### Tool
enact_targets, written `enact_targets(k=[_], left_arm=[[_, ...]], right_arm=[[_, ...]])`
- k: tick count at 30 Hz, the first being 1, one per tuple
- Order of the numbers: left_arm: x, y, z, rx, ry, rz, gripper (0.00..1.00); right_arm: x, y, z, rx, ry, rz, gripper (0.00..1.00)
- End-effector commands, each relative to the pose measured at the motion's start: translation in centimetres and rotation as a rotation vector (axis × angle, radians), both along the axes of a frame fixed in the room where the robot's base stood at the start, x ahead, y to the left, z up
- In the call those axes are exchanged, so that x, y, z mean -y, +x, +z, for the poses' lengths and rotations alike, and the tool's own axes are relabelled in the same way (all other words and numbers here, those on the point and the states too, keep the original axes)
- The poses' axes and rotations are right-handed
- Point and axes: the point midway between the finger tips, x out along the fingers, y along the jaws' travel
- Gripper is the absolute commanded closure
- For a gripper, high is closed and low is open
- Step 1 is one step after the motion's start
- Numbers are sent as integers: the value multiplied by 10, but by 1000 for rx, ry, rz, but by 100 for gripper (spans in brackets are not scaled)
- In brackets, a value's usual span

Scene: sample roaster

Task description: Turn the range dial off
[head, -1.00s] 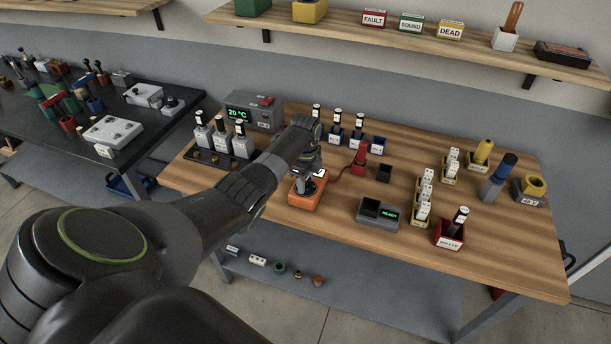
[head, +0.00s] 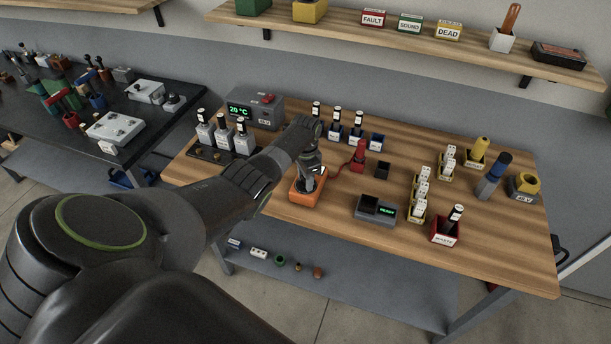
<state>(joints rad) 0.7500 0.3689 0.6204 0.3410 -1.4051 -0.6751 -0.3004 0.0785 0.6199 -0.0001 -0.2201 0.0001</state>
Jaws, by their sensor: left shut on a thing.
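An orange meter (head: 303,200) lies near the front of the wooden bench, left of its middle. My left arm reaches over from the left, and my left gripper (head: 308,187) points down onto the meter's top face. Its fingers are shut on the range dial, which they and the wrist hide. The dial's pointer and its markings cannot be read. My right gripper is not in view.
A red probe holder (head: 359,157) with a red lead stands right of the meter. A grey box with a green display (head: 389,212) sits further right. A rack of bottles (head: 204,153) and a grey 20 °C unit (head: 269,108) stand at the left.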

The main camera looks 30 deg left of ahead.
Motion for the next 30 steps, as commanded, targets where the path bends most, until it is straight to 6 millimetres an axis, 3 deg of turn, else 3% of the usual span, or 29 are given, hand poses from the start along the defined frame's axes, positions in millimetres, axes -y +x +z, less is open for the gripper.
enact_targets(k=[12,29,30], left_arm=[[0,0,0,0,0,203,83],[0,0,0,0,0,237,83],[0,0,0,0,0,237,59]], right_arm=[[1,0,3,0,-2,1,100],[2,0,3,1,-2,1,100],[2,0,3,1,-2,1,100]])
